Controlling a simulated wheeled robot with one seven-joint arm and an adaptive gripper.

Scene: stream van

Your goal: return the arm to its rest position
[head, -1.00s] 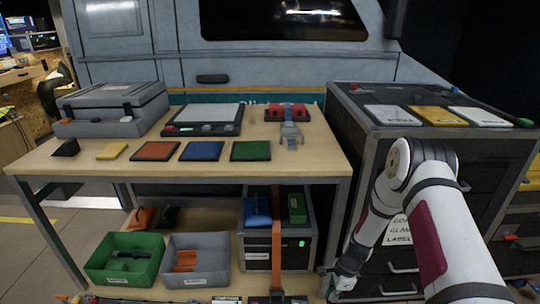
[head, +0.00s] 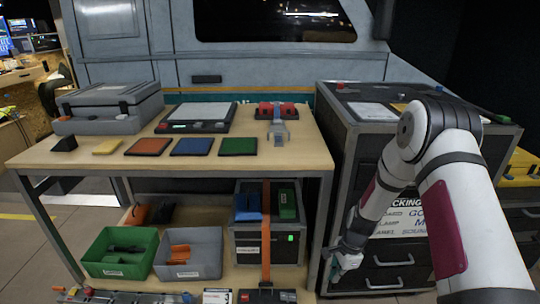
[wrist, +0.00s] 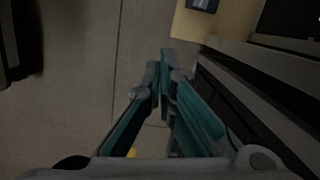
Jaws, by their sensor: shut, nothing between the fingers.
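My gripper (head: 347,262) hangs low at the end of my bent arm, in front of the dark drawer cabinet (head: 352,160) and to the right of the wooden bench. In the wrist view my gripper (wrist: 166,58) shows its teal-padded fingers closed together at the tips, with nothing held. The floor (wrist: 70,80) lies beneath it. My arm reaches up from the right side of the head view, bends at the elbow above the cabinet front, and comes down to the gripper.
The wooden bench (head: 290,160) carries a grey case (head: 110,105), a flat panel device (head: 197,118) and several coloured pads. On its lower shelf are a green bin (head: 122,265) and a grey bin (head: 205,265). Open floor lies at the far left.

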